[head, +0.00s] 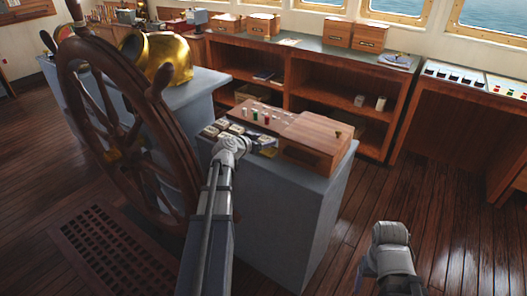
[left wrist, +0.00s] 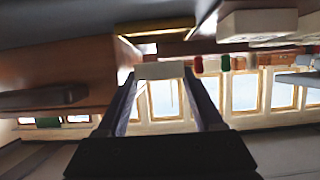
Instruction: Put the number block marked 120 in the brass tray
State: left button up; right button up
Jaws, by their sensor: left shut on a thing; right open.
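In the left wrist view my left gripper (left wrist: 160,82) is shut on a pale block (left wrist: 160,70) between its fingertips; no number is readable on it. In the head view the end of my left arm (head: 232,146) is over the grey pedestal's top, and its fingers are hidden. Several pale number blocks (head: 211,131) lie beside it, their marks too small to read. A yellow metal edge, seemingly the brass tray (left wrist: 155,27), shows beyond the held block, apart from it in the picture. My right gripper (head: 392,238) is low at the lower right, away from the pedestal, holding nothing visible.
A wooden box (head: 316,140) stands on the pedestal (head: 285,205), with small red and green pieces (head: 254,116) beside it. The ship's wheel (head: 110,110) and a brass binnacle hood (head: 165,58) are at left. Shelves (head: 330,88) line the back. Floor at right is clear.

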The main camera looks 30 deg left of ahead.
aim_at(263, 154)
pick_arm(q)
notch_tip(263, 154, down, 4)
jog(key=b, duration=0.3)
jog(key=shift+r, duration=0.3)
